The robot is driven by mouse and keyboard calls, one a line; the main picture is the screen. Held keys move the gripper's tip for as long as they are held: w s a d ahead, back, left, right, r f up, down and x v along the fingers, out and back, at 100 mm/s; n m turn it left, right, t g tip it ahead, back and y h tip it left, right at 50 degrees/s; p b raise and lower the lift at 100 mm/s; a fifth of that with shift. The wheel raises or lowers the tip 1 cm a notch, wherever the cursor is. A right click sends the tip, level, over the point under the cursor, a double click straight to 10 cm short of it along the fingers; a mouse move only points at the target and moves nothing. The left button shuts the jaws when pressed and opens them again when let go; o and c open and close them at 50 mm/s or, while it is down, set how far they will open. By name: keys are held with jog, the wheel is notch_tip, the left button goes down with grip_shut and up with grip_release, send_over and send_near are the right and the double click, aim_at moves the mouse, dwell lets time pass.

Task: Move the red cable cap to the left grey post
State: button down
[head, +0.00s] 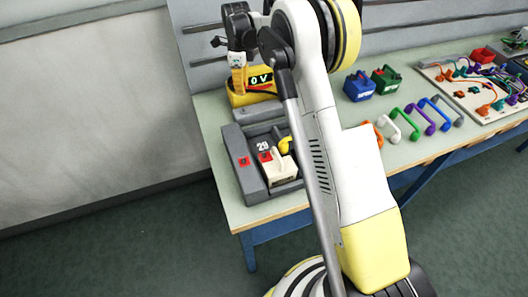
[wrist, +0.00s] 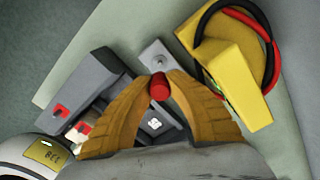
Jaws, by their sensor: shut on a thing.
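In the wrist view my gripper (wrist: 158,84) is shut on the red cable cap (wrist: 159,90), held between the tips of its two orange-yellow fingers. A light grey plate (wrist: 149,52) with a small round post (wrist: 158,61) on it lies just beyond the fingertips. Another pale fitting (wrist: 154,125) shows between the fingers; I cannot tell which is the left grey post. In the head view my gripper (head: 237,88) points down beside the yellow meter; the cap cannot be made out there.
The yellow meter (head: 238,98) reads 0 V; in the wrist view, black and red cables (wrist: 268,62) loop over it. A dark grey tray (head: 242,186) holds a cream block (head: 281,171). Blue (head: 359,88) and green (head: 385,80) boxes, coloured handles and a wiring board (head: 470,92) stand further right.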

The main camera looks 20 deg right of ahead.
aim_at(244, 108)
jog(key=shift+f, duration=0.1)
jog(key=shift+f+b, duration=2.1)
jog(key=shift+f, duration=1.3)
jog(key=shift+f, duration=0.15)
jog(key=shift+f+b, duration=0.7)
jog(key=shift+f, duration=0.2)
jog(key=c, duration=0.8)
grip_release()
jog(key=shift+c, duration=0.2)
